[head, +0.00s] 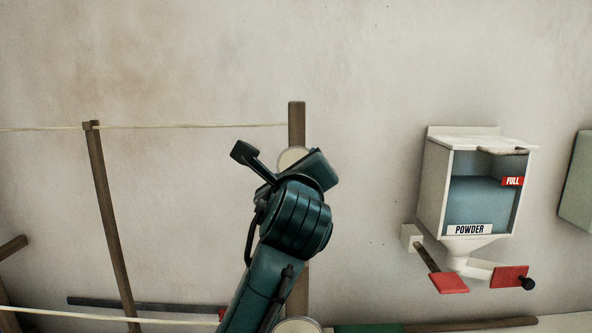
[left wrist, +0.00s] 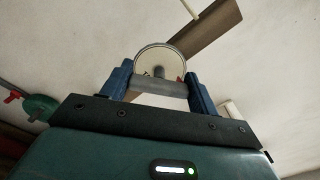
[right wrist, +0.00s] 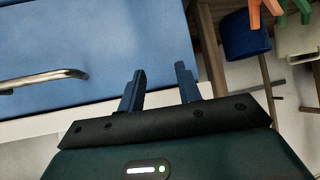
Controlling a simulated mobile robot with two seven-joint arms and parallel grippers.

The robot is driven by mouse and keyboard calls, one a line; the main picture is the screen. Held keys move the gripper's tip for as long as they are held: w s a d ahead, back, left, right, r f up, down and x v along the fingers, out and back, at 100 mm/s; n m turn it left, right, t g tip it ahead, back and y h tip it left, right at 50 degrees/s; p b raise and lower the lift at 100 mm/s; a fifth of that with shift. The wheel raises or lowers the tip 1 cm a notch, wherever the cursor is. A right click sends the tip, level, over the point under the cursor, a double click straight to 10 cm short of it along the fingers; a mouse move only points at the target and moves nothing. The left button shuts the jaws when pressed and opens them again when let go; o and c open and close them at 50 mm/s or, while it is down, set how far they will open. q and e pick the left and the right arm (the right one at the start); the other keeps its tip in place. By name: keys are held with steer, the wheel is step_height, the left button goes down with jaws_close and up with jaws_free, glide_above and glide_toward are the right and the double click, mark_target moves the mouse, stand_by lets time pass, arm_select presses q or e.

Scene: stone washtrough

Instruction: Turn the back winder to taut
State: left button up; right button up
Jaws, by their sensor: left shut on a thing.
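The back winder (head: 290,156) is a round cream disc on the upper part of a wooden post (head: 297,112); my left arm hides most of it in the head view. In the left wrist view the winder's disc (left wrist: 158,55) faces me, with a grey grip bar (left wrist: 158,87) across its front and a little red at its edge. My left gripper (left wrist: 160,84) has its blue fingers shut on this bar. A pale line (head: 200,126) runs nearly straight from the post to the left. My right gripper (right wrist: 160,70) is open and empty, away from the winder.
A second round disc (head: 298,325) sits lower on the post, near a lower line (head: 110,317). A powder dispenser (head: 480,195) with red paddles hangs to the right. Below my right gripper are a blue panel (right wrist: 90,50) with a metal handle and a blue bucket-like object (right wrist: 245,38).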

arm_select(q)
steer(key=o, duration=1)
steer(key=s+b, duration=0.3)
steer(key=s, duration=1)
steer(key=shift+s, duration=0.1)
